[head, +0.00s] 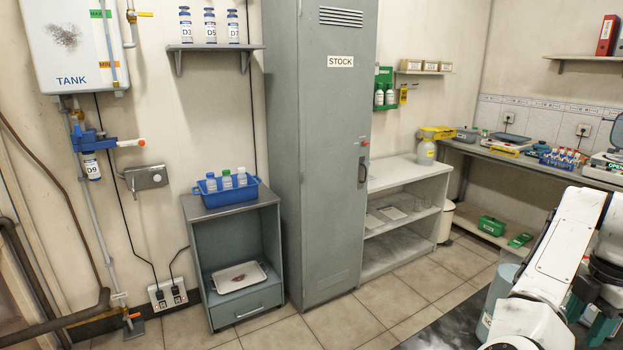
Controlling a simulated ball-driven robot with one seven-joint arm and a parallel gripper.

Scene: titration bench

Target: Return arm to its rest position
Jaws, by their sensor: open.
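My white arm (560,245) is folded at the lower right of the head view. One link slopes down to a rounded white part at the bottom edge. My gripper (589,314) hangs below a dark wrist near the right edge, partly behind the arm. Its two teal-tipped fingers point down and stand apart, with nothing seen between them. The gripper is clear of the shelves and the benches.
A tall grey STOCK locker (325,160) stands mid-view. Left of it, a low cabinet (225,235) bears a blue tub (230,199) of bottles. A white shelf unit (412,171) and a bench (510,155) stand right. Tiled floor (400,295) lies open in front.

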